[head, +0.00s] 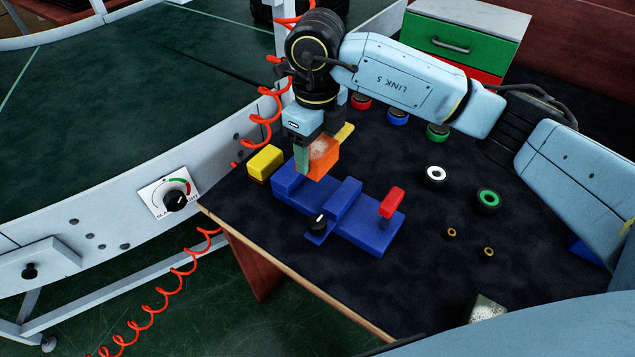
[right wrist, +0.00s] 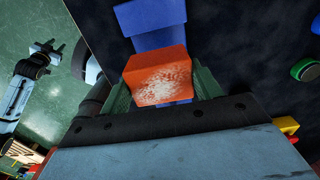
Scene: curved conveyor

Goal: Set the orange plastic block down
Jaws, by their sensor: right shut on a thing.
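The orange plastic block (head: 325,157), with a pale worn patch on it, is between the two fingers of my right gripper (head: 318,163). In the right wrist view the orange block (right wrist: 158,77) also sits between the green-grey fingers (right wrist: 160,88). The gripper is shut on it. The block is over the left end of a blue stepped fixture (head: 368,232); I cannot tell whether it touches it. The fixture shows behind the block in the right wrist view (right wrist: 150,17). My left gripper (right wrist: 45,50) seems to show small at the left of that view; its opening is unclear.
A yellow block (head: 265,162) lies left of the fixture. A red piece (head: 392,202) and a black knob (head: 317,223) are on the fixture. Rings (head: 436,176) and small brass rings (head: 452,232) lie right on the dark table. The conveyor (head: 120,215) runs along the left.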

